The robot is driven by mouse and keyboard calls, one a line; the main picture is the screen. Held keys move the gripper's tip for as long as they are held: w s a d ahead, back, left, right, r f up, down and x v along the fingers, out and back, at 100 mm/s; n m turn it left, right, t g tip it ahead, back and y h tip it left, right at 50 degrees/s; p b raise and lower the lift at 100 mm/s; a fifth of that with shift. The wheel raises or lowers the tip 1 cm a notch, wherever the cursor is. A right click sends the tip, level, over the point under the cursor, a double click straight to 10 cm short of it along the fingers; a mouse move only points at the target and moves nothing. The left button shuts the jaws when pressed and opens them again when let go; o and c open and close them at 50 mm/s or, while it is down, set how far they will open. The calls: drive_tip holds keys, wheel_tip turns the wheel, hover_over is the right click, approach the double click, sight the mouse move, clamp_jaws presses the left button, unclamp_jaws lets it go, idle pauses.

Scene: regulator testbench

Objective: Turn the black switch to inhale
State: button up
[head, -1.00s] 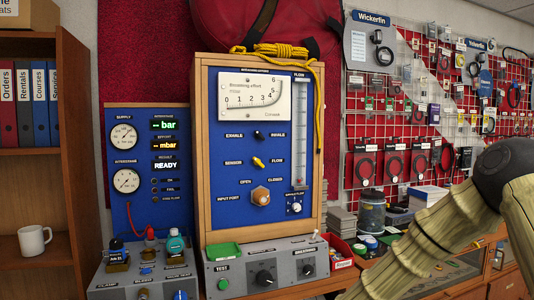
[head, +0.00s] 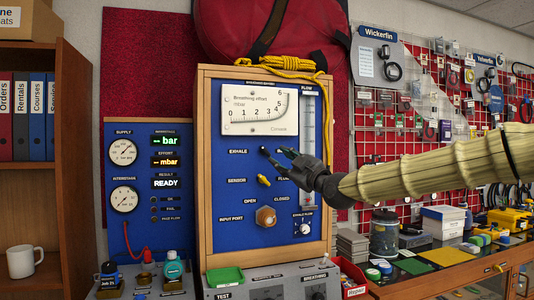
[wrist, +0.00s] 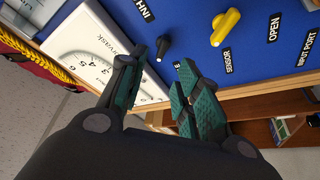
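The black switch (head: 264,151) is a small knob on the blue panel, just right of the EXHALE label (head: 238,151). In the head view my gripper hides the label on its right side. My gripper (head: 279,155) is close to the switch, on its right. In the wrist view the switch (wrist: 163,46) stands beyond the gap between my fingers (wrist: 158,72), near the partly visible INHALE label (wrist: 144,10). The fingers are apart with nothing between them, and they do not visibly touch the switch.
A yellow sensor/flow switch (head: 264,180) and an orange-brown port (head: 266,216) sit below on the panel. The gauge (head: 258,108) is above, and the clear flow tube (head: 309,115) is to the right. The wooden frame (head: 205,170) surrounds the panel.

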sight(266, 151)
drive_tip(key=p+x, duration=0.1)
drive_tip(key=x, duration=0.7)
drive_tip(key=shift+w+a, duration=0.15)
drive_tip(key=shift+a, duration=0.05)
clamp_jaws()
